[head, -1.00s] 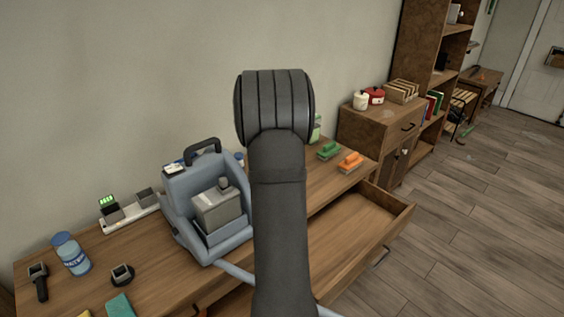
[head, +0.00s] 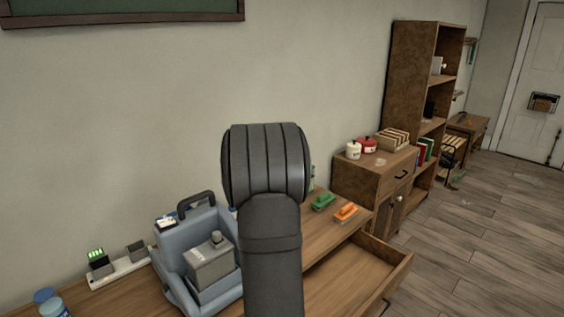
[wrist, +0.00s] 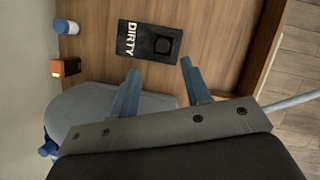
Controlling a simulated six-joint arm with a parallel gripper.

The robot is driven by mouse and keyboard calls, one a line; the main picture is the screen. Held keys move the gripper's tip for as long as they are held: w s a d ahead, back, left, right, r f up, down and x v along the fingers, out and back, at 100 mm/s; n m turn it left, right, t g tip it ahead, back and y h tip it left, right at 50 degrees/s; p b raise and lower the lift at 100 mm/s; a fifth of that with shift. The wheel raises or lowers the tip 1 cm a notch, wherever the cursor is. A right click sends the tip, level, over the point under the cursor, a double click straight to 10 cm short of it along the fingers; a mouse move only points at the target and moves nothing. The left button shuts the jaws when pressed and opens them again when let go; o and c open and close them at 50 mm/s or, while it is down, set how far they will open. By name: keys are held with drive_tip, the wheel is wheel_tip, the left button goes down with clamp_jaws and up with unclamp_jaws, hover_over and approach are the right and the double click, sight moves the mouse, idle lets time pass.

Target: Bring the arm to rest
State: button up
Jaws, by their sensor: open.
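My gripper (wrist: 160,88) shows in the wrist view with its two blue-grey fingers apart and nothing between them. It points down over the wooden desk (wrist: 205,55). A black mat marked DIRTY (wrist: 148,42) lies on the desk ahead of the fingertips. In the head view my arm stands upright in the middle and hides part of the desk; the gripper itself does not show there.
A blue-grey caddy (head: 172,268) with a grey box stands on the desk left of my arm. Green (head: 323,202) and orange (head: 346,212) brushes lie to the right. An open drawer (head: 355,277) juts from the desk front. A cabinet (head: 365,180) stands beyond.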

drive_tip(key=x, duration=1)
